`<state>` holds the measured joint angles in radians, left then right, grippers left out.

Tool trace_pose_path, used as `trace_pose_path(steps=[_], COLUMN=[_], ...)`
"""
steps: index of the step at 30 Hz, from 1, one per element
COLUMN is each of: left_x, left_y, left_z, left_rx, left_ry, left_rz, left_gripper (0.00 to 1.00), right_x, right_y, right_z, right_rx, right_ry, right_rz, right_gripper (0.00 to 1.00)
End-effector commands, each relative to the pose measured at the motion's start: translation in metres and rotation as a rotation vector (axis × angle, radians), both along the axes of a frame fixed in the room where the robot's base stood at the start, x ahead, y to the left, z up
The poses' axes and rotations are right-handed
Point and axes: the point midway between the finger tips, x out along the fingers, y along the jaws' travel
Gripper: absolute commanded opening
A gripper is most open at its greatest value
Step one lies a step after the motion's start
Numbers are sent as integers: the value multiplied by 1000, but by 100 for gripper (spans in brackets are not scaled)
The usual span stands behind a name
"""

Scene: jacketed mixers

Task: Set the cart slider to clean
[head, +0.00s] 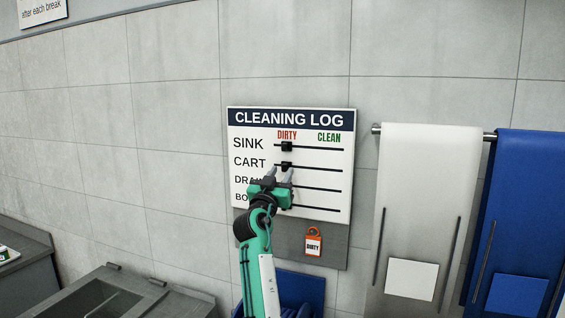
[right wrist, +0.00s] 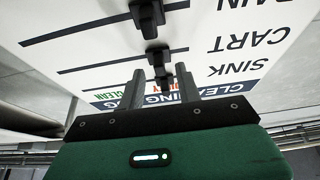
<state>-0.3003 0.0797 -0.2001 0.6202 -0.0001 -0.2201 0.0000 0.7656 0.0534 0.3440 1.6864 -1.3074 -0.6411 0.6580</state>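The white cleaning log board (head: 320,199) hangs on the tiled wall, with DIRTY and CLEAN columns. The black cart slider (head: 286,166) sits under DIRTY, at the left part of its track; it also shows in the right wrist view (right wrist: 157,53). My right gripper (head: 280,171) is in front of the board just below the cart slider, its fingers apart and empty. In the right wrist view its fingers (right wrist: 160,70) appear on either side of the sink slider (right wrist: 163,79); contact with the board cannot be told. My left gripper is not in view.
The sink slider (head: 286,147) above is also under DIRTY. My right gripper hides the lower rows' sliders in the head view. A grey sink (head: 100,297) stands lower left.

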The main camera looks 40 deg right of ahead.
Motion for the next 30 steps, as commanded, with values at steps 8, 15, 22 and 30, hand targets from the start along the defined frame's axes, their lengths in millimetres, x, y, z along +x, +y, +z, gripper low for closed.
trace_pose_path(steps=[8,15,22,30], left_x=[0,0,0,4], left_y=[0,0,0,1], left_z=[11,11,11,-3], left_rx=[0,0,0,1], left_ry=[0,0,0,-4], left_rz=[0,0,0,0], left_gripper=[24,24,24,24], right_x=[9,9,9,9], right_y=[-16,-17,-16,-17], right_z=[7,7,7,3], right_rx=[-1,0,0,1], right_ry=[1,0,0,-2], right_rz=[1,0,0,0], right_gripper=[35,35,0,0])
